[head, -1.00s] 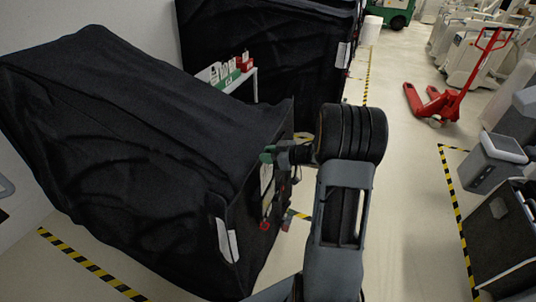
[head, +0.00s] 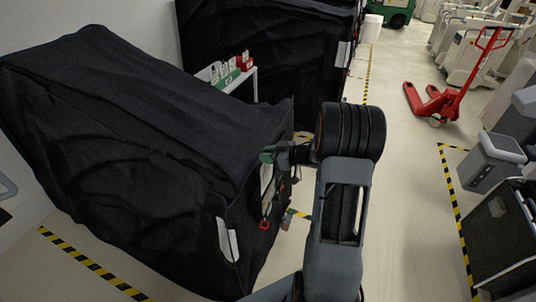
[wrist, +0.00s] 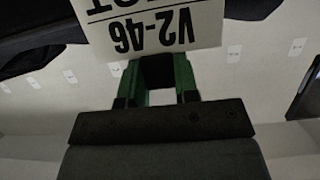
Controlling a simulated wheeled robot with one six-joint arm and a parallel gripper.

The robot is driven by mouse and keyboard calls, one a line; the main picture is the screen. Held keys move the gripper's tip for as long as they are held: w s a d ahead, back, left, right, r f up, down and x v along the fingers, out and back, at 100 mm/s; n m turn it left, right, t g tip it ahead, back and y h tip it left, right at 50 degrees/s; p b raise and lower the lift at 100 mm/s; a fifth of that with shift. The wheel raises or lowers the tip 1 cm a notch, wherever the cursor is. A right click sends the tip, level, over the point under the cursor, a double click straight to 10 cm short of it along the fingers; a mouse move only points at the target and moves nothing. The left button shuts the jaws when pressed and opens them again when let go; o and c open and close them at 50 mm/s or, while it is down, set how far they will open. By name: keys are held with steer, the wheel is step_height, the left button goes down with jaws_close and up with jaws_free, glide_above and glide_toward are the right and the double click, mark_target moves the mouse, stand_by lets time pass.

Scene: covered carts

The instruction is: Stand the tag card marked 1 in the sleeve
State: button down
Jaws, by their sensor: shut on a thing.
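My gripper (head: 272,155) has green fingers and is at the right end of the near black covered cart (head: 130,150). In the wrist view, my gripper (wrist: 158,65) is shut on a white card (wrist: 150,25) with upside-down black print reading "V2-46". In the head view, white material shows just below the fingers, too small to read. A white sleeve-like piece (head: 227,240) hangs at the cart's lower front corner; I cannot tell whether it is the sleeve.
A small white table (head: 240,82) holding green, white and red items stands between the near cart and a far covered cart (head: 265,50). A red pallet jack (head: 445,100) stands at the right. The floor between it and my arm is clear.

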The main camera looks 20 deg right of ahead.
mark_target(267, 176)
steer(key=shift+f+b, duration=3.7)
steer(key=shift+f, duration=2.15)
steer(key=c, duration=0.8)
jaws_free()
steer(key=shift+d, duration=0.1)
steer(key=b+v, duration=0.1)
steer(key=v, duration=1.2)
steer(key=shift+s+d+r, duration=0.15)
steer(key=shift+s+d, duration=0.1)
